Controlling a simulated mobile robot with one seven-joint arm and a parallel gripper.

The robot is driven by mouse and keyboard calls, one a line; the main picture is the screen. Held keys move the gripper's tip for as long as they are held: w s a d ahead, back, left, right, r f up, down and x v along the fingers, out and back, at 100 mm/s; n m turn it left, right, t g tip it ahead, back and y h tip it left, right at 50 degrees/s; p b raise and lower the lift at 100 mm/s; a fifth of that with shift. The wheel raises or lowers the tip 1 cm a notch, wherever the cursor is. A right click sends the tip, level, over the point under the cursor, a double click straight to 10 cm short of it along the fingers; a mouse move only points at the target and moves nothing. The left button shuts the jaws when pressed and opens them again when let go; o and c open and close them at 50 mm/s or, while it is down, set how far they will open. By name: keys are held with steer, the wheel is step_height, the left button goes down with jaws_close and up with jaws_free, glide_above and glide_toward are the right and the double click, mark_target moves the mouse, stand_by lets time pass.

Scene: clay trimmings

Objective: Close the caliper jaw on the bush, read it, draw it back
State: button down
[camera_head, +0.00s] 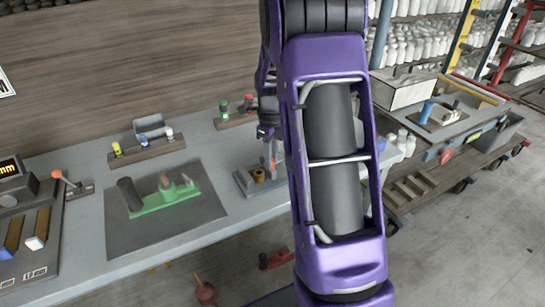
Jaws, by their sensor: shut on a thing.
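My gripper (268,148) points down at the middle of the bench, just left of my purple arm. It is shut on a small upright piece with a reddish part, which I take for the caliper jaw (274,163). Below it is a low grey base (245,184), partly hidden by my arm. A small brass-brown bush (258,174) stands on this base, left of the jaw. Whether jaw and bush touch is too small to tell. A dark readout box (12,185) with a lit orange "mm" is cut off at the left edge.
A green fixture (165,199) with a dark cylinder lies on a grey mat (205,212), left of my gripper. Racks with coloured knobs (147,149) stand behind it. A lever (70,184) stands at left. White bottles (402,143) stand right of my arm.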

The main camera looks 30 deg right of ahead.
steer(key=shift+a, duration=1.45)
stand_by(0.6)
steer(key=shift+c, duration=0.4)
jaws_free()
steer(key=shift+d, duration=0.1)
step_height(320, 180, up, 6)
steer(key=p, duration=0.4)
steer(key=shift+f, duration=0.2)
step_height(320, 180, up, 2)
steer(key=shift+r, duration=0.2)
stand_by(0.6)
